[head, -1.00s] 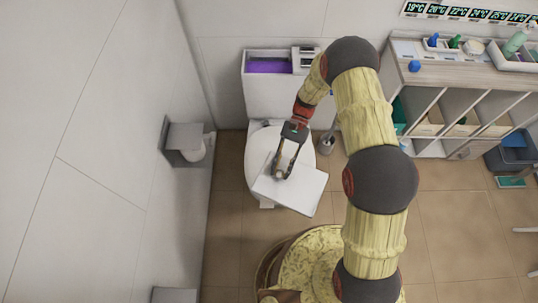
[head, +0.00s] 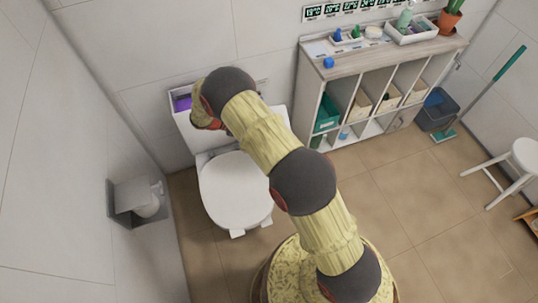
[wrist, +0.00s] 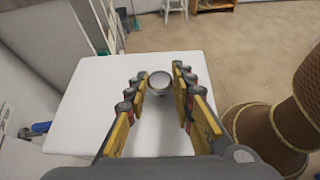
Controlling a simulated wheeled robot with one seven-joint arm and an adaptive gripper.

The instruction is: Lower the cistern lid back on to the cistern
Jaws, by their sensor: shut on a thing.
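The cistern (head: 186,128) stands against the back wall behind the toilet in the head view. Its purple inside (head: 183,103) shows at the left end, so it is uncovered there. My arm hides much of the cistern. In the wrist view the white, flat, square lid (wrist: 90,100) lies across the picture below my gripper (wrist: 160,85). My gripper is shut on the lid's round metal knob (wrist: 159,81), with a finger on each side. In the head view my gripper is hidden behind my arm, and I cannot tell the lid's exact place over the cistern.
The closed toilet seat (head: 235,187) is in front of the cistern. A paper holder (head: 135,197) is on the left wall. A shelf unit (head: 385,75) with bottles on top stands to the right.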

